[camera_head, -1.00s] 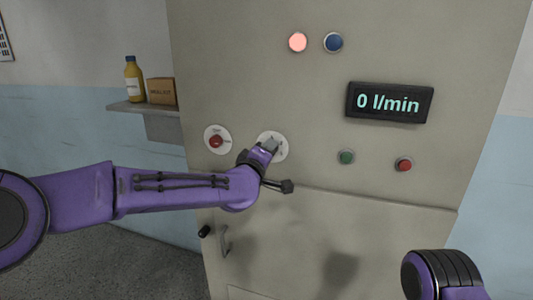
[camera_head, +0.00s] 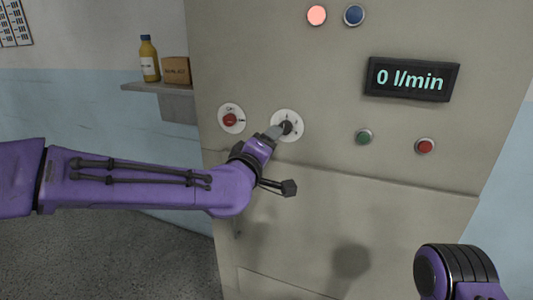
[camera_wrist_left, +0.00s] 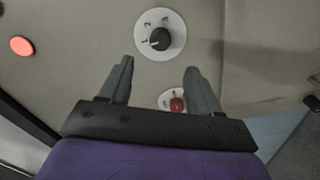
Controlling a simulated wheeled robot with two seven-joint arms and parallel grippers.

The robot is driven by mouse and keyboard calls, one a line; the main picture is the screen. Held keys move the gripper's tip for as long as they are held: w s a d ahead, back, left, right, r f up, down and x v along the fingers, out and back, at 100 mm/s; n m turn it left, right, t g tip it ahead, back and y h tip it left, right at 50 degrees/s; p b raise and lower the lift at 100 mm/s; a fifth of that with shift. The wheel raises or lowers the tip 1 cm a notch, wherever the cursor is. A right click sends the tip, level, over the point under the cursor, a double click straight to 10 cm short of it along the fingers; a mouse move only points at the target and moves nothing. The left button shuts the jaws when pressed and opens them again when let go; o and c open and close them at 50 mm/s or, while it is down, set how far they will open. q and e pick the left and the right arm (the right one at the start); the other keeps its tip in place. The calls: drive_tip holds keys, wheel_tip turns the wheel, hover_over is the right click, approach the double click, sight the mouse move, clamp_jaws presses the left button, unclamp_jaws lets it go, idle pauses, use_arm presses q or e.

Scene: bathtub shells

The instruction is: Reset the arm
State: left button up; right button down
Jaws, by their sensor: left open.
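My left gripper (camera_head: 274,132) is in front of the grey cabinet panel, at the lower left of a black rotary knob (camera_head: 286,127) on a round white plate. In the left wrist view my left gripper (camera_wrist_left: 157,72) is open, with nothing between its fingers. The black knob (camera_wrist_left: 159,39) shows whole there, beyond the fingertips and apart from them. A red knob (camera_head: 230,120) on a second white plate is left of it; it also shows in the wrist view (camera_wrist_left: 177,105), partly covered by the gripper. Part of my right arm shows at the lower right; its gripper is out of view.
The panel carries a lit reddish lamp (camera_head: 316,15), a blue one (camera_head: 354,15), a display (camera_head: 411,79) reading "0 l/min", a green button (camera_head: 364,137) and a red button (camera_head: 425,146). A shelf (camera_head: 155,88) at left holds a yellow bottle (camera_head: 149,60) and a brown box (camera_head: 176,70).

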use_arm(q)
drive_tip(key=shift+s+a, duration=0.2)
drive_tip(key=shift+s, duration=0.4)
drive_tip(key=s+a+f+g+y, duration=0.2)
drive_tip(key=s+a+f, duration=0.25)
drive_tip(key=f, duration=0.85)
drive_tip(key=s+a+f+g+y, duration=0.2)
drive_tip(key=s+a+f+g, duration=0.3)
drive_tip(key=f, duration=0.8)
drive_tip(key=s+a+f+y, duration=0.3)
drive_tip(key=a+f, duration=0.4)
drive_tip(key=f, duration=0.6)
drive_tip(key=s+a+f+m+g, duration=0.1)
drive_tip(key=s+a+f+g, duration=0.1)
drive_tip(key=s+f, duration=0.3)
drive_tip(key=s+a+f+g+y, duration=0.1)
drive_tip(key=s+a+f, duration=0.3)
drive_tip(key=s, duration=0.8)
drive_tip(key=s+a+f+m+g+y, duration=0.1)
drive_tip(key=s+a+f+g, duration=0.3)
drive_tip(key=s, duration=0.5)
drive_tip(key=shift+s+f+m, duration=0.15)
drive_tip(key=shift+f+m, duration=0.15)
drive_tip(key=shift+f, duration=0.6)
